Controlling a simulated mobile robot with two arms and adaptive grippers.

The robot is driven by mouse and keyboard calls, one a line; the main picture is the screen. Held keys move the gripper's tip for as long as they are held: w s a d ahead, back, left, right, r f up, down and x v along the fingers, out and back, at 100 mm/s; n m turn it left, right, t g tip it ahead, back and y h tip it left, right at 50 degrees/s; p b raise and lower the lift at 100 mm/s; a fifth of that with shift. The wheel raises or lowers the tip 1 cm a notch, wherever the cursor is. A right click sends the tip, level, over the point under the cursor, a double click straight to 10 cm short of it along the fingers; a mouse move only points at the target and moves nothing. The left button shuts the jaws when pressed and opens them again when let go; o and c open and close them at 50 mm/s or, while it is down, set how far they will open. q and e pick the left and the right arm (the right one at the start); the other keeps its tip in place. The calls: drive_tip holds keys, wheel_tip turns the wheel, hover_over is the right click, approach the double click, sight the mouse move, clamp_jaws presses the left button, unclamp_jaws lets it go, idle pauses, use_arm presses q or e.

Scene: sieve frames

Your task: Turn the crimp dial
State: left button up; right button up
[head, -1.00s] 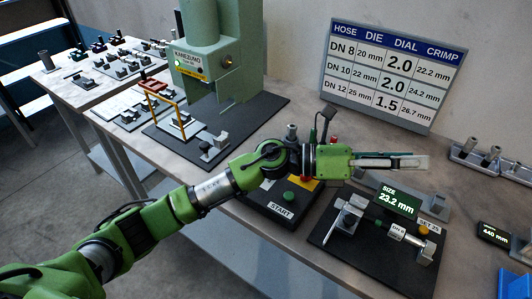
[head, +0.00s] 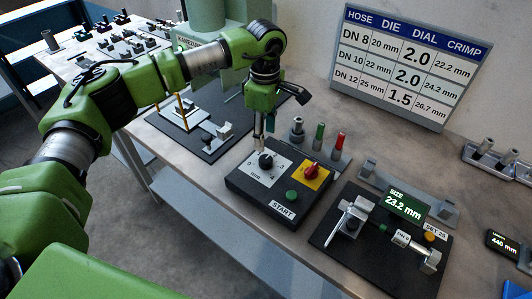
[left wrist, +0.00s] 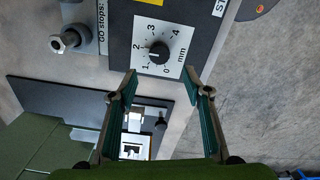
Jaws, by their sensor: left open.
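The crimp dial (head: 265,160) is a black knob on a white scale plate on the dark control box. In the left wrist view the dial (left wrist: 159,52) sits on a scale marked 0 to 4 mm; its light mark seems to point between 1 and 2, too small to read exactly. My left gripper (head: 264,146) points down just above the dial. In the left wrist view its open fingers (left wrist: 160,76) are apart and empty, with the dial just beyond the gap between their tips. My right gripper is not in view.
The control box also has a green START button (head: 292,196) and a red knob (head: 311,171) on yellow. Upright GO stops (head: 339,146) stand behind it. A size gauge (head: 407,203) reads 23.2 mm. A wall chart (head: 405,65) lists dial values. The green press stands at the left.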

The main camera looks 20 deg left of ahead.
sight(265, 159)
use_arm(q)
wheel_tip(265, 159, down, 9)
drive_tip(key=p, duration=0.3)
drive_tip(key=shift+d, duration=0.1)
drive_tip(key=shift+f, duration=0.4)
drive_tip(key=c, duration=1.1)
